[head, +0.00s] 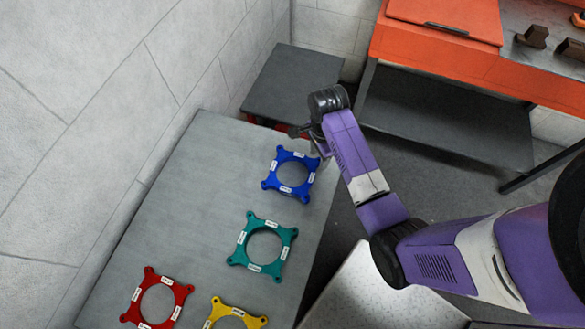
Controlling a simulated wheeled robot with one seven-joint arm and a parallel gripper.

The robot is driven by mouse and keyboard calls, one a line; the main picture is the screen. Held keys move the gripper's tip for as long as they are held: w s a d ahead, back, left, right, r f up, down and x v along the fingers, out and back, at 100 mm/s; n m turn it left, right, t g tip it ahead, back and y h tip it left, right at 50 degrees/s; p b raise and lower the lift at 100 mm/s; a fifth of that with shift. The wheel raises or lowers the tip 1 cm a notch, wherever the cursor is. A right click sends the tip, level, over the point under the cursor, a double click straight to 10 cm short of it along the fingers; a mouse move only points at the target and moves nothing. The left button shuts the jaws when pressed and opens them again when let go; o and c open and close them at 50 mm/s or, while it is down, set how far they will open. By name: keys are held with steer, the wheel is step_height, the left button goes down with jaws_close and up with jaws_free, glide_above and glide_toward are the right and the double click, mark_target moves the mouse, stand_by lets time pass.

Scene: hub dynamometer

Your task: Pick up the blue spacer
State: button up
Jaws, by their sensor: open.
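The blue spacer (270,179) is a flat square ring with a round hole, lobed corners and small white labels. It lies flat near the far right corner of the grey table (190,180) in the head view. My gripper (297,131) is above and just beyond the spacer's far edge, at the table's far right. The gripper looks small and dark here, and its fingers are hard to make out. It is open, with nothing seen between its fingers. The spacer's far right corner is close to my wrist in the picture.
A teal spacer (240,258) lies nearer on the same table, with a red spacer (134,311) and a yellow spacer (238,312) nearer still. A wall (110,90) borders the left. A lower dark table (290,85) and an orange bench (430,55) stand behind.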

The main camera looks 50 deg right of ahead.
steer(key=shift+f, duration=0.9)
steer(key=shift+c, duration=0.2)
jaws_close()
stand_by(0.6)
